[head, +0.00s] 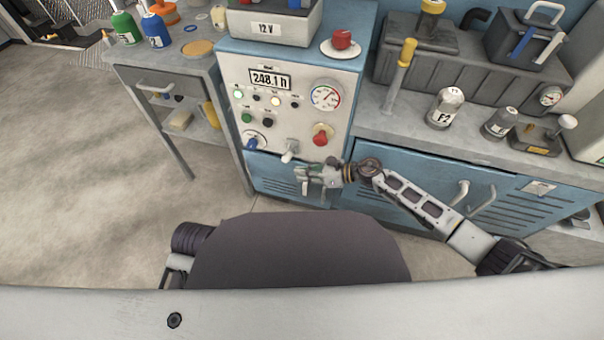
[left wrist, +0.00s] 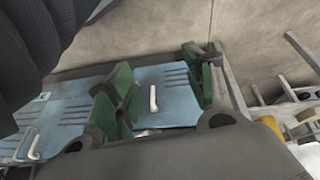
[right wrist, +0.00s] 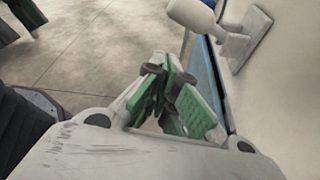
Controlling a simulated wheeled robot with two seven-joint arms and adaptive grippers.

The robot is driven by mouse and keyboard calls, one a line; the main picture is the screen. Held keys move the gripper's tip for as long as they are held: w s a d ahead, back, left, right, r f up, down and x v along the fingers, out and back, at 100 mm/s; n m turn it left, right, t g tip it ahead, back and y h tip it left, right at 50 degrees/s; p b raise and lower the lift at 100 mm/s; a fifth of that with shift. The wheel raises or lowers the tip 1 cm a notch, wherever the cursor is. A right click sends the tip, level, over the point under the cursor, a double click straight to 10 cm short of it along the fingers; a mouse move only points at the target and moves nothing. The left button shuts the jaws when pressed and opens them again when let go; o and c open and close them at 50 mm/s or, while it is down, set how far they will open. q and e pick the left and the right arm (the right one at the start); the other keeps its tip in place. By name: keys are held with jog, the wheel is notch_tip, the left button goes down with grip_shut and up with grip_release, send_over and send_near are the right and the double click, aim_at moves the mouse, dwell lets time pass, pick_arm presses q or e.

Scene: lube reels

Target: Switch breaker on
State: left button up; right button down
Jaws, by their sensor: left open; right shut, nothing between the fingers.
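The grey-white control panel (head: 288,85) stands in the middle of the head view, on a blue cabinet. A pale lever switch (head: 290,150), which looks like the breaker handle, sits low on its front, between a blue knob (head: 251,142) and a red knob (head: 321,137). The lever (right wrist: 198,18) and its plate (right wrist: 248,38) show at the top of the right wrist view. My right gripper (head: 306,178) is shut and empty, just below the lever and apart from it. It shows in the right wrist view (right wrist: 168,97). My left gripper (left wrist: 160,88) is open and empty, seen only in the left wrist view.
Blue cabinet doors with pale handles (head: 460,194) lie below the bench. The bench right of the panel holds a yellow-topped lever (head: 400,75) and bottles (head: 445,108). A grey side table (head: 185,58) stands left. The floor at left (head: 70,150) is clear.

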pick_arm(q)
jog(key=shift+s+a+r+g+p, duration=0.15)
jog(key=shift+s+a+r+p, duration=0.15)
jog(key=shift+r, duration=0.3)
jog(key=shift+s+a+r+g+p, duration=0.15)
jog(key=shift+r+p, duration=0.25)
jog(key=shift+r, duration=0.2)
pick_arm(e)
jog(key=f+v, duration=0.1)
jog(key=v, duration=0.9)
jog(key=shift+d, duration=0.3)
pick_arm(q)
jog(key=shift+w+d+r, duration=0.1)
jog(key=shift+w+r, duration=0.05)
jog(key=shift+w, duration=0.1)
pick_arm(e)
jog(key=shift+w, duration=0.1)
pick_arm(q)
jog(key=shift+s, duration=0.35)
